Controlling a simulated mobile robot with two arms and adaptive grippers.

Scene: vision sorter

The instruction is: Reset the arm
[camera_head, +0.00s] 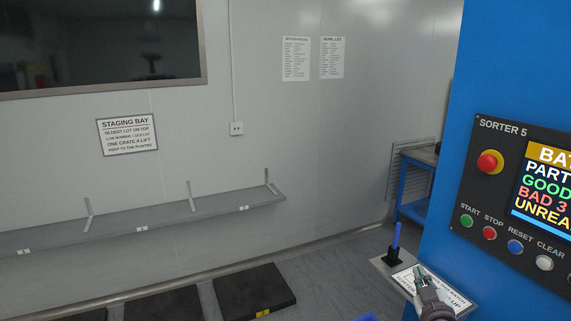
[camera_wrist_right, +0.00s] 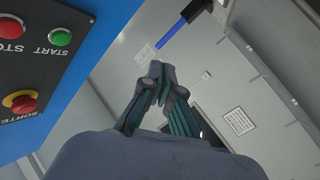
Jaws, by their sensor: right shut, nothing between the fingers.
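My right gripper (camera_head: 424,277) is at the lower right in the head view, in front of a small ledge with a printed card on the blue machine's side. In the right wrist view my right gripper (camera_wrist_right: 158,72) has its fingertips together with nothing between them. My left gripper is not in view.
The blue sorter (camera_head: 455,190) has a dark panel with START, STOP, RESET and CLEAR buttons, a red knob and a screen. A blue pen (camera_head: 396,236) stands in a black holder on the ledge (camera_head: 462,309). A grey shelf (camera_head: 160,220) lines the wall; dark plinths (camera_head: 240,285) lie below it.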

